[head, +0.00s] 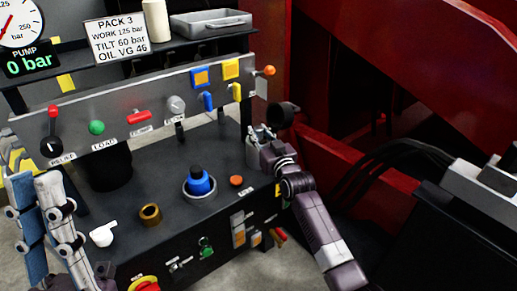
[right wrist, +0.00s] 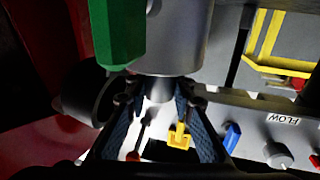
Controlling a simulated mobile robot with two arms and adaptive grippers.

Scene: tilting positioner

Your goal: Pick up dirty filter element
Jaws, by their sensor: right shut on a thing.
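My right gripper (head: 260,133) is at the right end of the control panel, beside a dark round cup-like part (head: 284,114). In the right wrist view its fingers (right wrist: 158,100) close around the narrow lower end of a grey metal cylinder (right wrist: 172,48). I cannot tell for certain whether this cylinder is the dirty filter element; no dirt shows on it. My left gripper (head: 36,178) is at the lower left, its two fingers apart, with nothing seen between them. A cream cylinder (head: 155,20) stands upright on the upper shelf.
A grey tray (head: 211,22) is on the shelf. The panel (head: 130,113) carries levers and knobs. The black bench (head: 150,183) holds a blue knob (head: 199,183), a brass ring (head: 150,214) and a white fitting (head: 102,235). A green part (right wrist: 117,35) is close to the right gripper. Red beams stand right.

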